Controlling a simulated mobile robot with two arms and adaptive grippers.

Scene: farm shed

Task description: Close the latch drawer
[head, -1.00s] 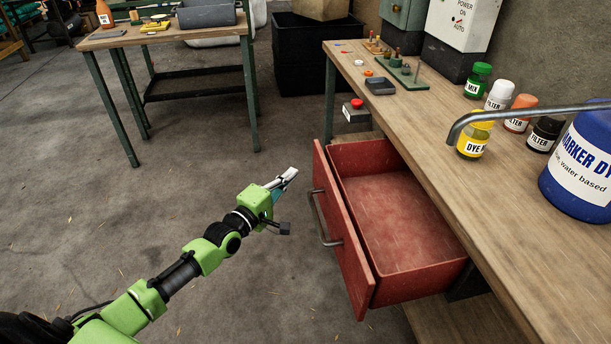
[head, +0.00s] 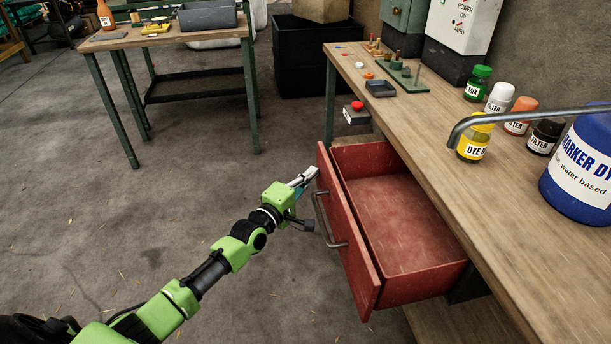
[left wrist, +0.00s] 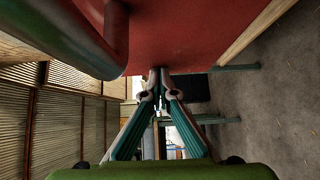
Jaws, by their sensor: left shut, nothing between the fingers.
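The red drawer (head: 405,200) is pulled out from under the wooden workbench, and its inside is empty. Its front panel carries a grey bar handle (head: 326,220). My left gripper (head: 312,173) is shut and empty, with its tips at the far upper part of the drawer front, beyond the handle. In the left wrist view the shut fingertips (left wrist: 161,76) are close to the red drawer front (left wrist: 180,30), and the handle (left wrist: 100,40) looms large at upper left. I cannot tell if the tips touch the panel. My right gripper is not in view.
The workbench (head: 450,150) above the drawer holds bottles, a small tray and a blue drum (head: 585,165). A red button box (head: 356,112) is mounted by the bench's far end. A second table (head: 165,38) stands at the back left. The floor left of the drawer is clear.

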